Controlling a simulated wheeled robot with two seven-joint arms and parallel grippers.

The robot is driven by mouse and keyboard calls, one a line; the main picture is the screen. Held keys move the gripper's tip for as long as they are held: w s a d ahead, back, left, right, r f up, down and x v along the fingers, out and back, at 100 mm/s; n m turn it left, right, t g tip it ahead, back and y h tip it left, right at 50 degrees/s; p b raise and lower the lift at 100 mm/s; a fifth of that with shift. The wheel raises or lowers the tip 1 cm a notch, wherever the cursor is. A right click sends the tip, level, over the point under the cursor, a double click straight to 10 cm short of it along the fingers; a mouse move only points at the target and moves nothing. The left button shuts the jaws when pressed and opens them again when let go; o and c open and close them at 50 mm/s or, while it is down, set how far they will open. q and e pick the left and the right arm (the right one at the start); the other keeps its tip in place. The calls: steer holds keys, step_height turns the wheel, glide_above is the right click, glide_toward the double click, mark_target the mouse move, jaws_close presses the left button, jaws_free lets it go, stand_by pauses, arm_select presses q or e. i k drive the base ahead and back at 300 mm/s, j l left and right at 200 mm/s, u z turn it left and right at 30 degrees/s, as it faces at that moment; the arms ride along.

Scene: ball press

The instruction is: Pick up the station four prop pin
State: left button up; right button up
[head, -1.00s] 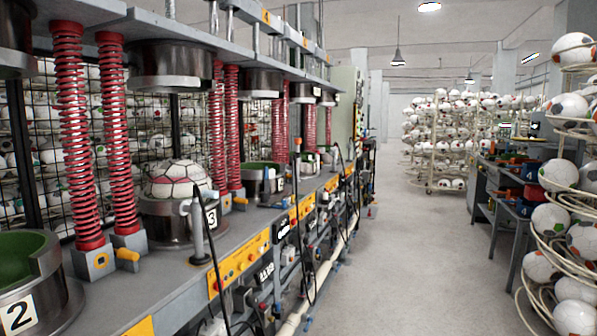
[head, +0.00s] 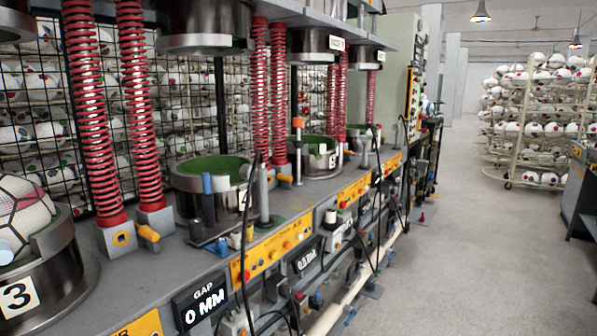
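Neither of my grippers is in view.
A ball (head: 22,208) sits in the station three mould (head: 62,272) at left. Red springs (head: 140,110) and an upper press head (head: 205,42) flank and overhang the bench. Black cables hang over the bench front.

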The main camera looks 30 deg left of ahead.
mark_target(281, 177)
steer(key=i+u, duration=0.3)
steer(key=i+l+u, duration=0.65)
steer(key=i, duration=0.2)
steer(key=j, duration=0.1)
